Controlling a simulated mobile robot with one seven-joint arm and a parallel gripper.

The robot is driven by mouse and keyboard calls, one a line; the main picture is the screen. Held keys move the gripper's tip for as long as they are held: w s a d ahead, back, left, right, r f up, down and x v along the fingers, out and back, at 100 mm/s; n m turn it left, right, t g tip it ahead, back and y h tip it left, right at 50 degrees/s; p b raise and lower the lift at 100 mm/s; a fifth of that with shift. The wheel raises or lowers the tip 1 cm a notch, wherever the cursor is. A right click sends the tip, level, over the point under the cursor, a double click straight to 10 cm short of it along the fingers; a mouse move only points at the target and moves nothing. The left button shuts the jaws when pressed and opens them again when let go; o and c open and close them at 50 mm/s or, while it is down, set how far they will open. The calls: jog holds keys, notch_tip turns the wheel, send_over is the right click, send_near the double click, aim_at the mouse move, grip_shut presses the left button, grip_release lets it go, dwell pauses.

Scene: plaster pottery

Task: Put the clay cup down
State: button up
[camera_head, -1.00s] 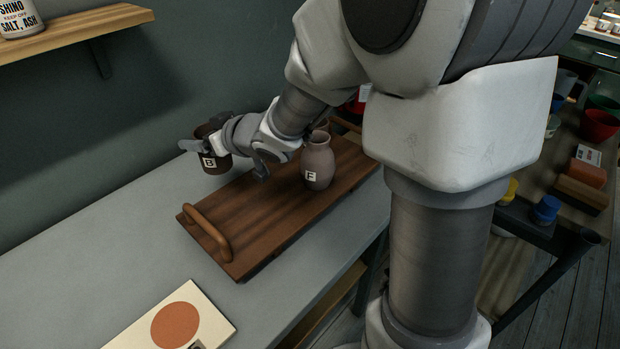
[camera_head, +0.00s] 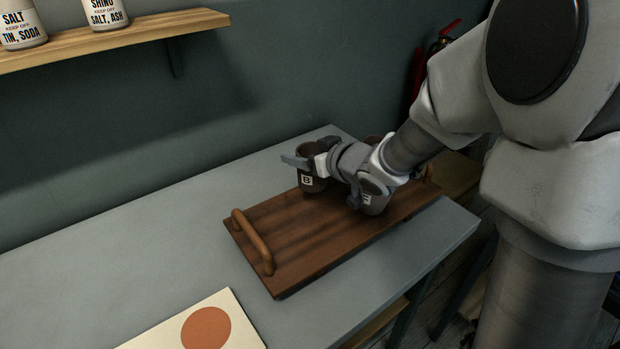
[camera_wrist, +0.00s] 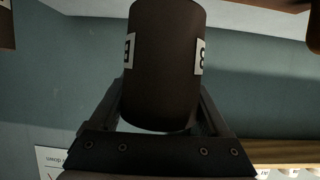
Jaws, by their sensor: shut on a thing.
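The dark brown clay cup (camera_head: 312,168), with a white label B, is in my gripper near the far edge of the wooden tray (camera_head: 285,250). In the wrist view the cup (camera_wrist: 165,65) stands between the two fingers. My gripper (camera_head: 308,162) is shut on it. The cup looks roughly upright, and its base overlaps the tray's far part in the head view. I cannot tell whether it touches the tray.
The tray's left handle (camera_head: 252,241) stands up, and the tray's left and middle are bare. The grey table (camera_head: 130,245) is clear to the left. A cream board with an orange disc (camera_head: 207,328) lies in front. A wall shelf (camera_head: 120,38) holds labelled jars.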

aim_at(305, 172)
jog(key=shift+f+b, duration=0.9)
jog(key=shift+f, duration=1.35)
jog(key=shift+f, duration=0.2)
jog(key=o, duration=1.5)
jog(key=shift+c, duration=0.2)
